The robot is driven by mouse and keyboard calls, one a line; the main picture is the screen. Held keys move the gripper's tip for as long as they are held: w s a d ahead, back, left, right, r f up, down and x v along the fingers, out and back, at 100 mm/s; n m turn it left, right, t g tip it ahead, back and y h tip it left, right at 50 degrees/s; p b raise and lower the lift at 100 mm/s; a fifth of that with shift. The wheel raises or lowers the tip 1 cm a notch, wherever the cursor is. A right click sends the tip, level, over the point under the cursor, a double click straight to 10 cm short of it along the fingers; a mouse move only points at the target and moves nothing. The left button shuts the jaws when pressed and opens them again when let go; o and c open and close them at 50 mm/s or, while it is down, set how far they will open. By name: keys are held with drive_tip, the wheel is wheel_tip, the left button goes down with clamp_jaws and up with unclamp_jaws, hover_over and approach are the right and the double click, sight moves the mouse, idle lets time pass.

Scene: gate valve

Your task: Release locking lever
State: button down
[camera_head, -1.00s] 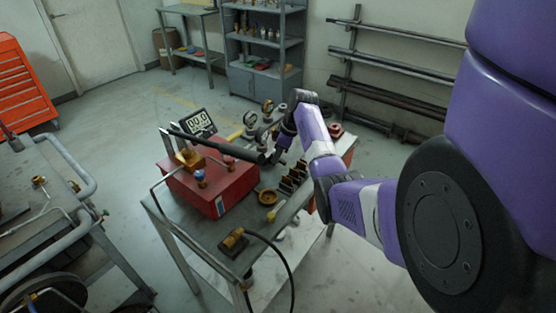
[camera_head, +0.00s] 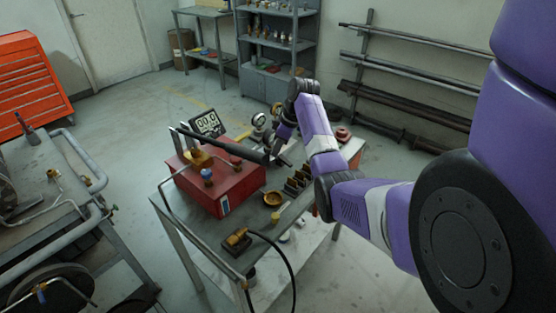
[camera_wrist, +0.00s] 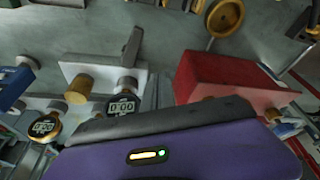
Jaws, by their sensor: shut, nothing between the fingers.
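A red box-shaped unit (camera_head: 232,190) stands on a grey bench, with brass fittings and a blue knob (camera_head: 206,174) on top. A long dark bar (camera_head: 228,145) slants across above it; I cannot tell whether it is the locking lever. My gripper (camera_head: 276,158) is at the bar's right end, at the unit's right side. It is shut and empty. Its fingertips are too small and dark to tell whether they touch the bar. In the wrist view the red unit (camera_wrist: 222,80) is at right; my wrist casing fills the bottom and the fingertips do not show clearly.
A digital display (camera_head: 207,122) stands behind the unit. Dial gauges (camera_head: 259,120) and a red round part (camera_head: 343,134) are at the bench's back. A brass cup (camera_head: 272,198) and a cabled brass fitting (camera_head: 238,238) are in front. A cart (camera_head: 62,210) stands left, with open floor between.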

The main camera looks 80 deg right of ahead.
drive_tip(key=shift+s+d+r, duration=0.2)
drive_tip(key=shift+r, duration=0.55)
drive_tip(key=shift+s+d+r, duration=0.2)
drive_tip(key=shift+r, duration=0.5)
drive_tip(key=shift+s+d+r, duration=0.2)
drive_tip(key=shift+r, duration=0.55)
